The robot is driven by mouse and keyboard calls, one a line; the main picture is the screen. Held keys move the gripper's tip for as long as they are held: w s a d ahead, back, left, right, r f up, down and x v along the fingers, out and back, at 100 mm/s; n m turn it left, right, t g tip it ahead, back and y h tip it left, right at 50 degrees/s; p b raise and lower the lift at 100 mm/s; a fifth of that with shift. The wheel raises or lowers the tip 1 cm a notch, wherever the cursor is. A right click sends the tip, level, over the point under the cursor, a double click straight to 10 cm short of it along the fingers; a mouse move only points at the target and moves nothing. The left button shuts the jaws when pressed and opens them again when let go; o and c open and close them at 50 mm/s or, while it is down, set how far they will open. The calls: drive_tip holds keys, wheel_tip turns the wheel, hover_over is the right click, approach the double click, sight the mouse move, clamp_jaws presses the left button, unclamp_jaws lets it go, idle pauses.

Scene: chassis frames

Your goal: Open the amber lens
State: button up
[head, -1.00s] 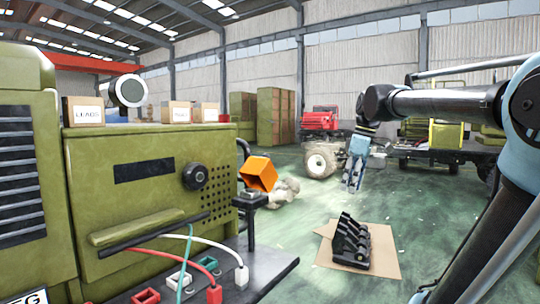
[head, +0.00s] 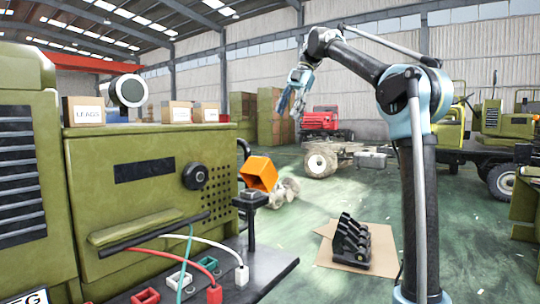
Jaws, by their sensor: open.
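The amber lens (head: 258,174) is an orange, box-like piece, tilted, at the right edge of the green cabinet. It sits on top of a dark post (head: 252,201) at the bench corner. I cannot tell from this view how it is hinged. My gripper (head: 285,104) is open and empty, raised above and to the right of the lens, clear of it. Its fingers point down and to the left.
The green cabinet (head: 150,175) with a dark knob (head: 196,176) fills the left. Red, teal and white leads lie on the bench (head: 255,262). A black rack (head: 351,240) stands on cardboard (head: 384,250) on the floor. Vehicles stand behind.

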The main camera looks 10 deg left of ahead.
sight(267, 155)
drive_tip(key=x, duration=1.7)
drive_tip(key=shift+s+a, duration=0.15)
drive_tip(key=shift+a, duration=0.15)
drive_tip(key=shift+c, duration=0.5)
clamp_jaws()
